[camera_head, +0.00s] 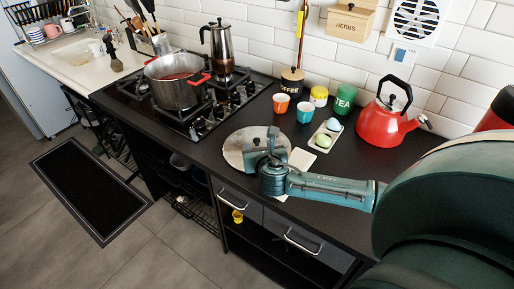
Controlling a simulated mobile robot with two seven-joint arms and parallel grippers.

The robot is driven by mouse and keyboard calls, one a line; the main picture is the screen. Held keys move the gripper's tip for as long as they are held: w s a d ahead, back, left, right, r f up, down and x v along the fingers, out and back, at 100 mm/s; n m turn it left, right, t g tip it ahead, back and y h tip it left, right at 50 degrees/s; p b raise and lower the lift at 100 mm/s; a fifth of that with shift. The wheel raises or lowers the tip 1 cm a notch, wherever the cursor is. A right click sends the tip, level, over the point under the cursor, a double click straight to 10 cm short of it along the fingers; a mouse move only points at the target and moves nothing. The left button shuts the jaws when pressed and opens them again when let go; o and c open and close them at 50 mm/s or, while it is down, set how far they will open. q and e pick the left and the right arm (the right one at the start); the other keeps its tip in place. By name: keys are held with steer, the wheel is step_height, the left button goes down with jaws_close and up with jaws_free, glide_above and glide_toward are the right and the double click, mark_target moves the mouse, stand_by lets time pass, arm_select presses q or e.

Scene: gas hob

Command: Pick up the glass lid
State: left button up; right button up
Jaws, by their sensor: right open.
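A round, flat, pale grey-brown disc with a thin rim, which looks like the glass lid (233,145), lies on the dark counter right of the hob. My right gripper (261,146) is over the right part of this disc, near its middle, with its jaws open and nothing seen between them. The gripper and wrist hide part of the disc, including any knob. I cannot tell whether the fingers touch it. My left gripper is not in view.
An uncovered steel pot (178,83) with red handles and a moka pot (223,46) stand on the gas hob (197,122). Two cups (281,103), an egg tray (325,136), a green tea tin (344,99) and a red kettle (386,121) stand behind my right arm.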

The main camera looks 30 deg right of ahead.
mark_target(258, 143)
steer(key=x, duration=0.4)
steer(key=shift+w+f, duration=0.1)
steer(key=shift+f, duration=0.05)
steer(key=shift+c, duration=0.4)
jaws_close()
steer(key=shift+d, duration=0.1)
